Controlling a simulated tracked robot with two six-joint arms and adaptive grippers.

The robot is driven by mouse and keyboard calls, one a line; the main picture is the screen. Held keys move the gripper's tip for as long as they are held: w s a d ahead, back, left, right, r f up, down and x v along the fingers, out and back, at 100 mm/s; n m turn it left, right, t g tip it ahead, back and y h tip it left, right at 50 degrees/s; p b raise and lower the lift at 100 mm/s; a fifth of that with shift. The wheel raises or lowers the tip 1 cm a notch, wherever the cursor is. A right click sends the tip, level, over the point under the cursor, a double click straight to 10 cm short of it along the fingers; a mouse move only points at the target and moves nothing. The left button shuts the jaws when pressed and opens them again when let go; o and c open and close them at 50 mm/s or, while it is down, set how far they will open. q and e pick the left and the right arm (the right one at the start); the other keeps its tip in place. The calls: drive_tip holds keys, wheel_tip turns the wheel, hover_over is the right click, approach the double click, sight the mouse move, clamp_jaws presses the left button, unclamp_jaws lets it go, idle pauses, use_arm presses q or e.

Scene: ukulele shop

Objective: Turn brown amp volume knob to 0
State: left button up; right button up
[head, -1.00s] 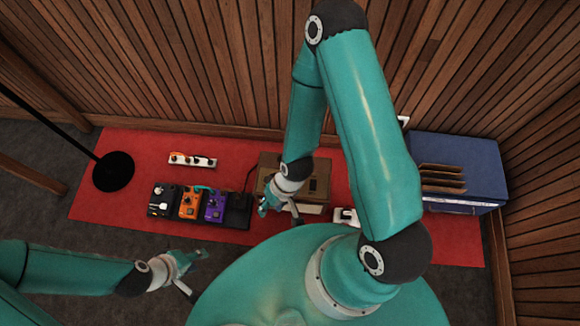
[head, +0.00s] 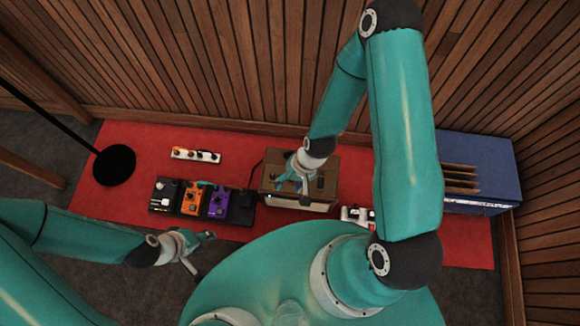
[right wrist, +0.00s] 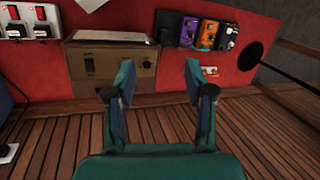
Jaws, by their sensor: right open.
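The brown amp (head: 329,165) stands on the red mat near the wall. Its top panel has dark controls, and its pale front faces me. In the right wrist view the amp (right wrist: 112,47) is at upper left, with a dark switch (right wrist: 90,67) and a small knob (right wrist: 147,63); knob markings are too small to read. My right gripper (head: 292,187) is over the left part of the amp's top in the head view, covering some of it. In the right wrist view its fingers (right wrist: 159,72) are apart and empty. My left gripper (head: 205,256) is open and empty, low at left.
Several pedals, one orange (head: 192,198) and one purple (head: 217,202), lie left of the amp. A blue case (head: 485,165) stands farther right. A round black stand base (head: 114,165) is at left.

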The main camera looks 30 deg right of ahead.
drive_tip(key=w+d+f+m+b, duration=0.6)
drive_tip(key=d+f+m+b, duration=0.15)
drive_tip(key=f+b, duration=0.2)
drive_tip(key=w+d+f+m+b, duration=0.6)
drive_tip(key=d+f+m+b, duration=0.15)
drive_tip(key=f, duration=0.25)
drive_tip(key=shift+y, duration=0.3)
drive_tip(key=b+x, duration=0.3)
drive_tip(key=x, duration=1.3)
drive_tip(key=shift+a+f+b, duration=0.2)
drive_tip(key=shift+b, duration=0.2)
